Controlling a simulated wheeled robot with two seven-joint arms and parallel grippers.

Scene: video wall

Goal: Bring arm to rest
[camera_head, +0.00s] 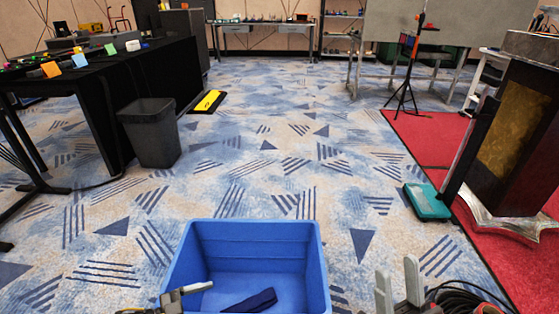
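My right gripper (398,284) is at the bottom right, just right of the blue bin (250,229). Its two grey fingers point up and stand apart, with nothing seen between them. My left gripper (198,289) is at the bottom, over the left side of the bin. It shows side-on and is partly cut off by the lower edge, so I cannot tell whether it is open. A dark blue item (252,301) lies inside the bin near its front.
A grey waste bin (150,132) stands by the black-covered table (130,80) at left. A teal case (427,202) lies beside a podium (518,130) on red carpet (427,138). Black cables (465,293) lie near my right gripper. The patterned floor ahead is largely clear.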

